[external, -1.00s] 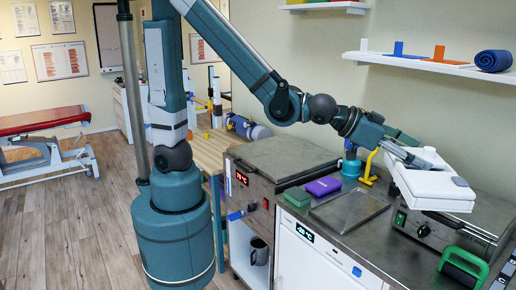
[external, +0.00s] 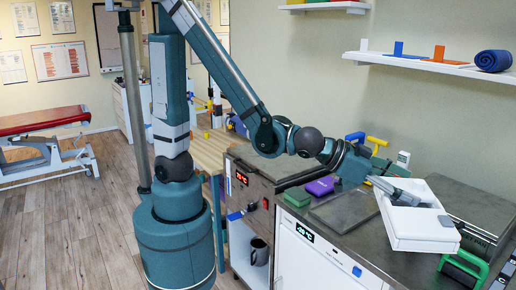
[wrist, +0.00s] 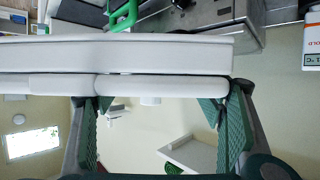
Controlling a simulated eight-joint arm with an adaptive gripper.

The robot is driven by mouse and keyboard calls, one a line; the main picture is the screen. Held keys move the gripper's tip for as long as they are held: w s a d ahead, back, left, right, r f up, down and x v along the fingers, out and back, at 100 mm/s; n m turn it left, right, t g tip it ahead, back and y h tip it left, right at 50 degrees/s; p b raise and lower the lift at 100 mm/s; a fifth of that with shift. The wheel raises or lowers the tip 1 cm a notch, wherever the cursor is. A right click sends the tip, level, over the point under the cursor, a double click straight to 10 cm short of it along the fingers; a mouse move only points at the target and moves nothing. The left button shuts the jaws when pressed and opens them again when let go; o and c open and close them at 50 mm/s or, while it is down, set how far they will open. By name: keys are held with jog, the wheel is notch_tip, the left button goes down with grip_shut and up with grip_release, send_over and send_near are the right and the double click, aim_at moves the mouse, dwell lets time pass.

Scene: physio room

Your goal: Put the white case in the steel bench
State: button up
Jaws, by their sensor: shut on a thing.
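The white case (external: 418,222) is a flat box held tilted above the right part of the steel bench (external: 345,212). In the wrist view the white case (wrist: 120,55) spans the picture as a long white edge and bar, with my gripper's fingers (wrist: 158,95) on either side below. The case hides part of the bench top and the steel appliance behind it. I cannot tell whether its lower edge touches anything.
Purple (external: 322,186) and green (external: 297,196) blocks lie left of a shallow tray. A steel unit with a red display (external: 242,178) is left. A wall shelf (external: 430,62) hangs above.

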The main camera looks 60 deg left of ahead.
notch_tip(320, 180, down, 14)
jog(key=b, duration=0.4)
dwell(0.4)
jog(key=shift+f+b, duration=0.65)
jog(key=shift+f, duration=1.3)
jog(key=shift+f, duration=0.15)
jog(key=o, duration=1.1)
jog(key=shift+r, duration=0.2)
jog(key=shift+p+v, duration=1.25)
jog(key=shift+v, duration=4.75)
